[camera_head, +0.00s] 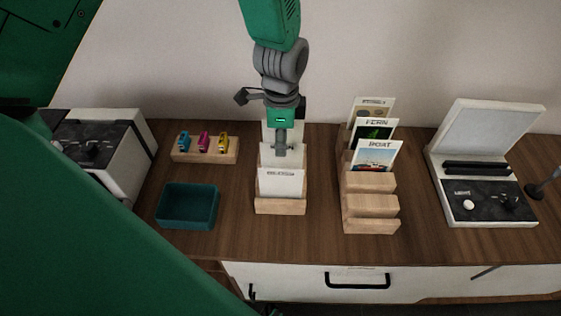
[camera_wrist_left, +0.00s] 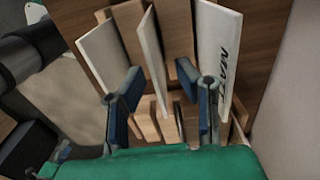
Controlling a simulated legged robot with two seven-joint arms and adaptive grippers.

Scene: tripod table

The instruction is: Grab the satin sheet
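My left gripper (camera_head: 281,145) hangs over a wooden slotted rack (camera_head: 280,207) with several pale sheets. The front sheet (camera_head: 281,184) has a small label too blurred to read. In the left wrist view the gripper (camera_wrist_left: 166,92) is open, its two blue-padded fingers apart. A thin white sheet (camera_wrist_left: 149,45) stands edge-on between the fingers, with no clear grip on it. Another sheet (camera_wrist_left: 219,50) beside the right finger carries dark lettering that I cannot surely read. I cannot tell which sheet is the satin one. My right gripper is not in view.
A second rack (camera_head: 370,209) holds cards, including FERN and BOAT (camera_head: 376,156). A teal tray (camera_head: 188,206) and a block with small coloured items (camera_head: 205,150) are left. An open-lidded device (camera_head: 489,205) stands right. Bare tabletop (camera_head: 323,225) separates the racks.

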